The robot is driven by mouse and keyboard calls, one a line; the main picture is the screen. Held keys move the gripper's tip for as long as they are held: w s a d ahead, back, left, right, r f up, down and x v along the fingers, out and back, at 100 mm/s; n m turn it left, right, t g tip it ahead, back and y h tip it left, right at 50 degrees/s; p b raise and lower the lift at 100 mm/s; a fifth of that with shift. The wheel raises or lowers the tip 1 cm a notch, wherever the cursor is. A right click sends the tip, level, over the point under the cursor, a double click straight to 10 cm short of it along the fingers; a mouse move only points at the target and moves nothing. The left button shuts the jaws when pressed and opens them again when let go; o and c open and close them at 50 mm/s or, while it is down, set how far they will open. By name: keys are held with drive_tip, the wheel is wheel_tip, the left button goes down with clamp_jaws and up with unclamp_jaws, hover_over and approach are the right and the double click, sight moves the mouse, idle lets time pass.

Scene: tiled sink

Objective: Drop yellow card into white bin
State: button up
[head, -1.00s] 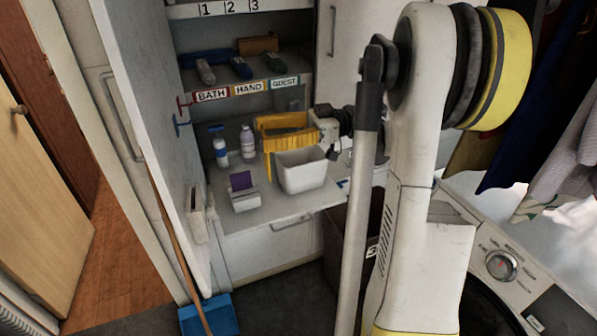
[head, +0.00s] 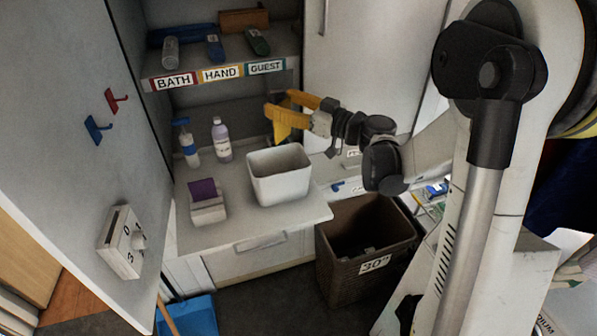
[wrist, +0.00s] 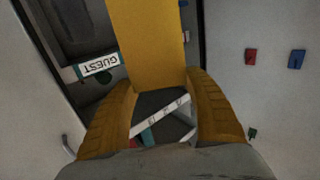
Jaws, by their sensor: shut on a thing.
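The yellow card (head: 282,128) hangs from my gripper (head: 279,104), partly hidden by the similarly coloured fingers. My gripper is shut on it. In the wrist view the card (wrist: 149,42) is a broad yellow panel standing out between the two orange-yellow fingers. The white bin (head: 282,187) stands upright on the white counter. In the head view my gripper and the card show just above the bin's back rim; how far behind or over the opening they are is hard to tell. The bin's floor is hidden.
A white holder with a purple card (head: 204,190) stands left of the bin. A spray bottle (head: 188,148) and a lavender bottle (head: 221,140) stand behind it. A labelled shelf (head: 219,75) is above. A brown bin (head: 362,247) stands on the floor to the right.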

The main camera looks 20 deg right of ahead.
sight(283, 124)
drive_tip(key=shift+a+f+b, duration=0.15)
drive_tip(key=shift+f+b, duration=0.3)
drive_tip(key=shift+f, duration=0.25)
wheel_tip(283, 124, down, 5)
drive_tip(key=b, duration=0.3)
drive_tip(key=shift+r, duration=0.2)
drive_tip(key=o, duration=1)
drive_tip(key=shift+s, duration=0.1)
drive_tip(key=v, duration=1.2)
